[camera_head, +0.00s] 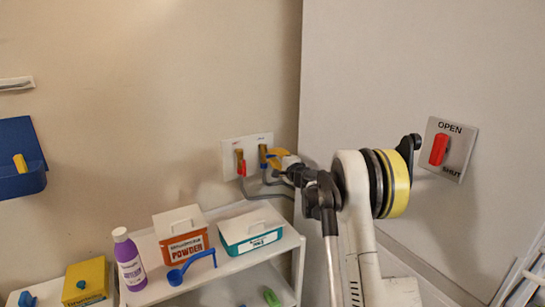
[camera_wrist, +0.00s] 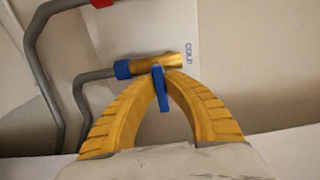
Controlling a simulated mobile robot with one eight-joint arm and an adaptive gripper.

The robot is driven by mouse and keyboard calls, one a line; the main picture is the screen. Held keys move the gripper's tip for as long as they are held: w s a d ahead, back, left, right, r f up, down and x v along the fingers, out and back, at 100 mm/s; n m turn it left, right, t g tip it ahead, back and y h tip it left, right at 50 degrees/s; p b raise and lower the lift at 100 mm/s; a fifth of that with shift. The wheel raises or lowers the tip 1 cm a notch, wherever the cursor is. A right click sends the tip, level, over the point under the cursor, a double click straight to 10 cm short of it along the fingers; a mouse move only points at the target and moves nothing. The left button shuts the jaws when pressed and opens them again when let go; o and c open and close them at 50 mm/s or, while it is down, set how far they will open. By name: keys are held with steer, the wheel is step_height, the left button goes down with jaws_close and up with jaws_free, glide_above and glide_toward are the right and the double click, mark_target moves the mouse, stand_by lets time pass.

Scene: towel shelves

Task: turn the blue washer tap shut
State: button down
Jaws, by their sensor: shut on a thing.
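The blue washer tap (camera_wrist: 161,92) has a blue lever on a brass body (camera_wrist: 172,61), beside a "COLD" label in the wrist view. The lever shows crosswise to the brass body there. In the head view the blue tap (camera_head: 263,151) is on the right of a white wall plate (camera_head: 251,141), partly hidden by my gripper. My gripper (camera_wrist: 160,72) has its two yellow fingers closed around the lever near the brass body. In the head view my gripper (camera_head: 277,157) reaches the plate from the right.
A red tap (camera_head: 241,168) sits left of the blue one. Grey hoses (camera_wrist: 87,93) run from the taps. Below is a white shelf (camera_head: 205,279) with a powder box (camera_head: 183,247), a teal box (camera_head: 250,238) and a purple bottle (camera_head: 131,267). A red OPEN/SHUT switch (camera_head: 439,149) is at right.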

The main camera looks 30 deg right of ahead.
stand_by(0.3)
steer(key=c, duration=1.5)
jaws_free()
steer(key=shift+o, duration=0.2)
steer(key=shift+s, duration=0.1)
steer(key=s, duration=1.1)
steer(key=shift+s+d, duration=0.25)
steer(key=shift+s, duration=0.15)
